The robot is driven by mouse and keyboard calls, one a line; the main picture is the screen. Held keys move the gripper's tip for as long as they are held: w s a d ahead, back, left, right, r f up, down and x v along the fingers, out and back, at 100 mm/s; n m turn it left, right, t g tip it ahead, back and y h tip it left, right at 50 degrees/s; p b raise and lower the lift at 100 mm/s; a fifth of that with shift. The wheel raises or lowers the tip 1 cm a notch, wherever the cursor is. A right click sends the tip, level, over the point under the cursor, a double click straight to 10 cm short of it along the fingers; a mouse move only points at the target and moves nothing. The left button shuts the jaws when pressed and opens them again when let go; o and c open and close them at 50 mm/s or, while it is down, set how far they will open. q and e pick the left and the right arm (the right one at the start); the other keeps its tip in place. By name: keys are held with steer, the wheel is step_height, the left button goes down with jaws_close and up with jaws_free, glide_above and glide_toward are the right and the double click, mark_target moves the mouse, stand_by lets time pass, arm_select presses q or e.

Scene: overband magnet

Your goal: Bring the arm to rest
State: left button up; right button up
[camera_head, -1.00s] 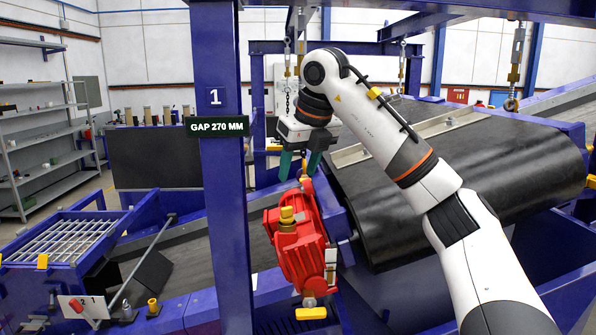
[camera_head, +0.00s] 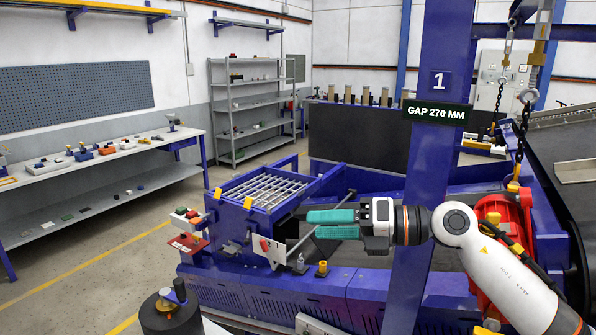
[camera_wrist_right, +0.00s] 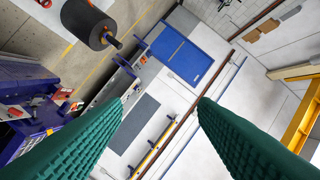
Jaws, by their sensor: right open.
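My right arm (camera_head: 510,280) comes in from the lower right of the head view, in front of the blue post (camera_head: 430,180). My right gripper (camera_head: 309,224) points left with its teal fingers apart and nothing between them. It appears in front of the blue machine frame and to the right of the grate. In the right wrist view, the green fingers (camera_wrist_right: 160,103) stand wide apart with only the distant room between them. The red motor (camera_head: 507,212) is at the right of the head view, partly hidden by my arm. My left gripper is not in view.
A blue hopper with a grey grate (camera_head: 265,190) stands left of my gripper. Chains (camera_head: 523,125) hang above the red motor. A workbench (camera_head: 100,160) with small parts and a grey shelf (camera_head: 245,110) stand beyond. The floor (camera_head: 90,265) at left is clear.

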steer(key=s+d+f+m+t+h, duration=0.3)
steer(key=d+f+m+t+h, duration=0.6)
steer(key=m, duration=0.9)
steer(key=s+d+f+m+t+h, duration=0.4)
steer(key=f+m+h, duration=0.3)
steer(key=f+m, duration=0.8)
steer(key=s+d+f+m+g, duration=0.1)
steer(key=s+f+m+g, duration=0.1)
steer(key=s+f+g, duration=0.45)
steer(key=s+d+f+m+g, duration=0.1)
steer(key=s+f+m+g, duration=0.15)
steer(key=s, duration=0.75)
steer(key=s+f+m+g, duration=0.1)
steer(key=s+f+g, duration=0.45)
steer(key=s, duration=0.25)
steer(key=s+f+b+x, duration=0.1)
steer(key=s+b+x, duration=0.15)
steer(key=x, duration=1.15)
steer(key=s+b+x, duration=0.1)
steer(key=s+x, duration=0.3)
steer(key=x, duration=1)
steer(key=s+d+f+g+b, duration=0.1)
steer(key=s+d+f+b, duration=0.1)
steer(key=s+f, duration=1.4)
step_height(320, 180, down, 4)
steer(key=shift+s+d+r, duration=0.2)
steer(key=shift+d, duration=0.45)
